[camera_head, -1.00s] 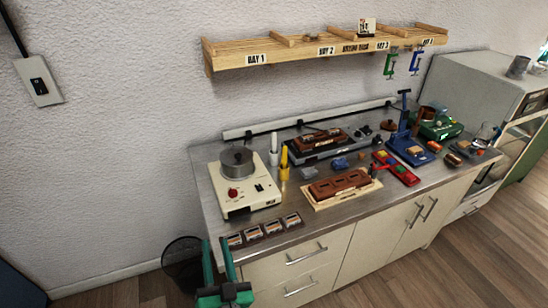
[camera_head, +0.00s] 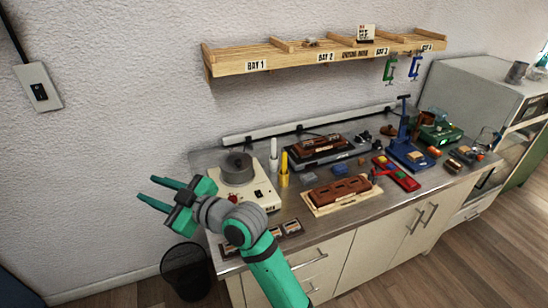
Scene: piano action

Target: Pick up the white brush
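A slim white upright item (camera_head: 273,148), which looks like the white brush, stands on the bench just right of the hot plate. A similar yellow one (camera_head: 284,168) stands beside it, slightly nearer. Both are small in this view, and I cannot make out bristles. My gripper (camera_head: 146,188) is in the air to the left of the bench, with its green fingers pointing left, away from the white item. The fingers are spread apart and nothing is between them.
A cream hot plate (camera_head: 262,201) with a grey pot (camera_head: 237,167) stands between my gripper and the white item. A brown block on a pale board (camera_head: 314,208) lies right of it. A wooden shelf (camera_head: 230,66) hangs above. A black bin (camera_head: 187,272) stands on the floor at left.

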